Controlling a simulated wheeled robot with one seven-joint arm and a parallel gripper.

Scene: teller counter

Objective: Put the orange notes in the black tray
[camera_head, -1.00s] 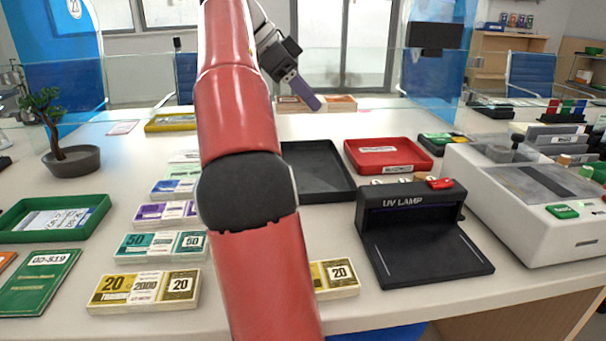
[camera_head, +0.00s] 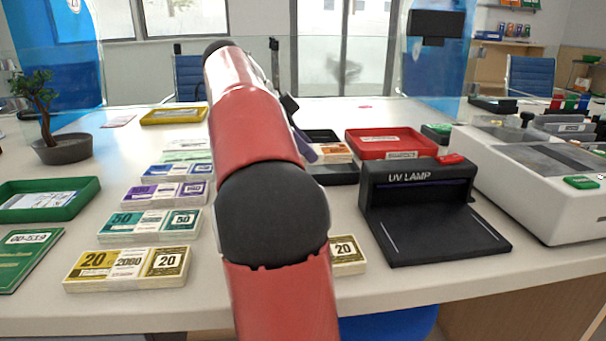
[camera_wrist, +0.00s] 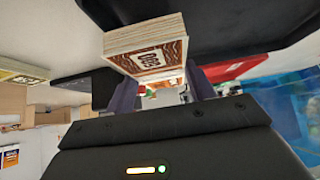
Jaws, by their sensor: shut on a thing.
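The orange notes (camera_head: 334,153), a banded bundle with brown and orange print, are at the black tray (camera_head: 342,178), within its outline in the head view. My gripper (camera_head: 312,151) is mostly hidden behind my red arm there; one purple finger shows at the bundle's left. In the wrist view, my gripper (camera_wrist: 160,78) has its two purple fingers on either side of the orange notes (camera_wrist: 147,42), shut on them. The dark tray (camera_wrist: 235,30) fills the upper part behind the bundle. I cannot tell whether the bundle touches the tray floor.
A red tray (camera_head: 388,143) stands right of the black tray. The UV lamp (camera_head: 425,205) is in front of it. Stacks of teal notes (camera_head: 150,223), purple notes (camera_head: 166,193) and yellow notes (camera_head: 128,268) line the left. A green tray (camera_head: 48,200) is far left.

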